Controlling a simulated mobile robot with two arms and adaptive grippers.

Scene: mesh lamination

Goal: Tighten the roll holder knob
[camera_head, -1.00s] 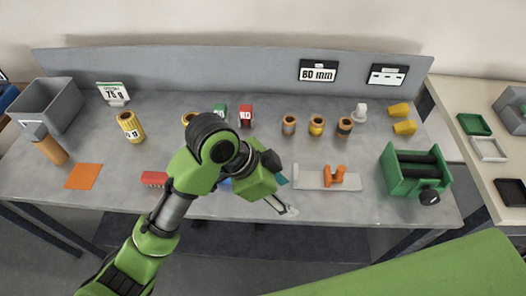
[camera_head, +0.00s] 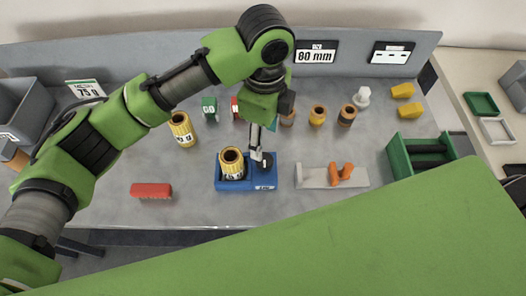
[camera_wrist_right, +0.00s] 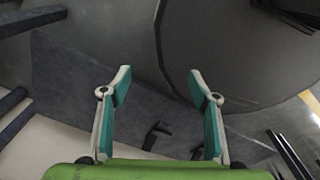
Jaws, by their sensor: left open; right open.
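The blue roll holder (camera_head: 236,185) stands near the front middle of the bench in the head view. A yellow roll (camera_head: 232,164) stands upright in its left side. A dark knob (camera_head: 267,160) is at the holder's right side. My left gripper (camera_head: 258,152) points down from above, its fingertips right at the knob. It is open, and the fingers partly cover the knob; I cannot tell whether they touch it. My right gripper (camera_wrist_right: 160,82) is open and empty in the right wrist view, over the floor.
A red brush-like block (camera_head: 151,190) lies left of the holder. A grey plate with an orange clamp (camera_head: 342,174) lies to its right. Further right is a green roller box (camera_head: 400,158). Several small rolls (camera_head: 318,115) stand behind. Bare bench lies in front.

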